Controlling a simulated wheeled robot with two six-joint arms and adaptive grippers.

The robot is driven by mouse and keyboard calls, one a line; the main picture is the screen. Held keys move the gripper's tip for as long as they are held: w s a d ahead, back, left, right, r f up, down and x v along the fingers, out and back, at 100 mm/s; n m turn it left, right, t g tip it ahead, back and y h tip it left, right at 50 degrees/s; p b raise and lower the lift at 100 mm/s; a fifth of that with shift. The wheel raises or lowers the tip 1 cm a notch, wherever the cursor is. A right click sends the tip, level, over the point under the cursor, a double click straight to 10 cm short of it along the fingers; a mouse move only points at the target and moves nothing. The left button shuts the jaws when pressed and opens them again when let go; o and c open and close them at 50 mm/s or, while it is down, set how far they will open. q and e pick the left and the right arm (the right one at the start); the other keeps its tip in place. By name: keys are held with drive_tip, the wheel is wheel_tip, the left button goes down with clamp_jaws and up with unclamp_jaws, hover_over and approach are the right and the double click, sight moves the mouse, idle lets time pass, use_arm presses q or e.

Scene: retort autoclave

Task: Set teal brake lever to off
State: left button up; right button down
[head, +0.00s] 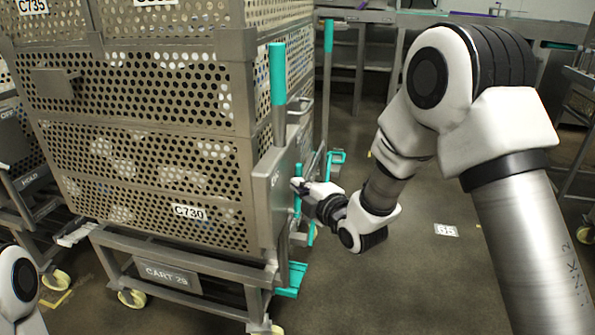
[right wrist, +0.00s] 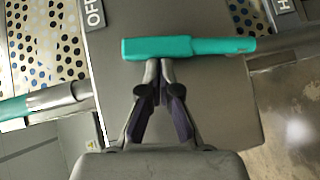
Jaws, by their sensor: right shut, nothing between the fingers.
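The teal brake lever (head: 297,203) is on a grey plate at the right end of the basket cart. In the right wrist view its teal grip (right wrist: 190,48) lies across the picture, above a bare part of the plate (right wrist: 225,110). An OFF label (right wrist: 94,13) is at the upper left, and a partly cut-off label starting with H (right wrist: 284,6) is at the upper right. My right gripper (right wrist: 160,66) is shut and empty, its fingertips at the edge of the lever grip; contact is unclear. It also shows beside the lever in the head view (head: 302,185). My left gripper is out of view.
A perforated basket marked C730 (head: 140,150) stands on CART 29 (head: 170,274). Upright teal handles (head: 278,75) rise at the cart's right end. A teal pedal (head: 291,279) is low down there. Open floor (head: 410,285) lies right of the cart.

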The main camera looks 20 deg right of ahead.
drive_tip(key=w+g+p, duration=0.1)
drive_tip(key=p, duration=0.1)
drive_tip(key=w+d+r+m+g+p, duration=0.1)
drive_tip(key=p, duration=0.1)
drive_tip(key=shift+d+m, duration=0.2)
drive_tip(key=shift+m, duration=0.1)
use_arm(q)
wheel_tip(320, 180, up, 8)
drive_tip(key=p, duration=0.2)
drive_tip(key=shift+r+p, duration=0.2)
drive_tip(key=shift+p, duration=0.2)
use_arm(e)
drive_tip(key=shift+w+d+f+m+g, duration=0.2)
drive_tip(key=shift+w+d+f+g, duration=0.15)
drive_tip(key=shift+w, duration=0.15)
drive_tip(key=shift+w+d+f+m+g, duration=0.2)
drive_tip(key=shift+w+d+g, duration=0.1)
drive_tip(key=shift+w, duration=0.2)
